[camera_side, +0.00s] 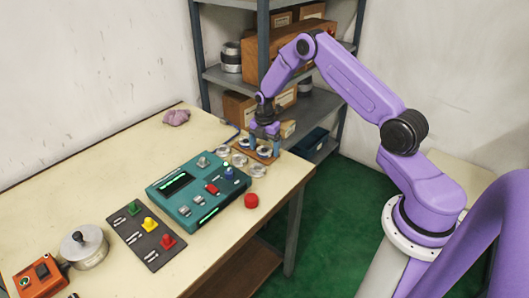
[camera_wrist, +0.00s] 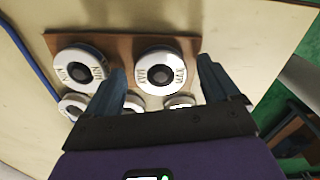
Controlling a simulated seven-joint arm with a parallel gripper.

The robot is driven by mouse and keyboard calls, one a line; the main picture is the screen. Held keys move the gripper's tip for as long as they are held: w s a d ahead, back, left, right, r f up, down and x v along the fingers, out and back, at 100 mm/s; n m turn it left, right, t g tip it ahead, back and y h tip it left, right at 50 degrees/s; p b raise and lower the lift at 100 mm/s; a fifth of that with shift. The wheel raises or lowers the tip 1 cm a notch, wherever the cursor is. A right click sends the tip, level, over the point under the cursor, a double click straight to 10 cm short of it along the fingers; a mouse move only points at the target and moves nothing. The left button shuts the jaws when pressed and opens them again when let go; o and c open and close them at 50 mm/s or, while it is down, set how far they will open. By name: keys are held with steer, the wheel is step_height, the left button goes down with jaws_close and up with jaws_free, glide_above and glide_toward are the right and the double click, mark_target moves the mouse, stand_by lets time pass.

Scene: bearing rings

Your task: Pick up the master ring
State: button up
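Several pale metal rings with dark centres lie on and near a brown board (camera_side: 274,158). In the wrist view, a ring with lettering like "MAX" (camera_wrist: 180,65) lies in line with the gap between my fingers, and a ring with lettering like "MIN" (camera_wrist: 64,62) lies left of it. I cannot tell which is the master ring. My gripper (camera_wrist: 162,66) is open, with one finger either side of the "MAX" ring's outline. In the side view my gripper (camera_side: 264,145) points down over the board. I cannot tell its exact height.
More rings (camera_wrist: 72,104) lie below, partly hidden by my gripper. A blue cable (camera_wrist: 30,55) runs at left. A shelf rack (camera_side: 263,40) stands behind.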

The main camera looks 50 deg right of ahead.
steer(key=c, duration=1.2)
steer(key=shift+o, duration=0.3)
steer(key=shift+r, duration=0.15)
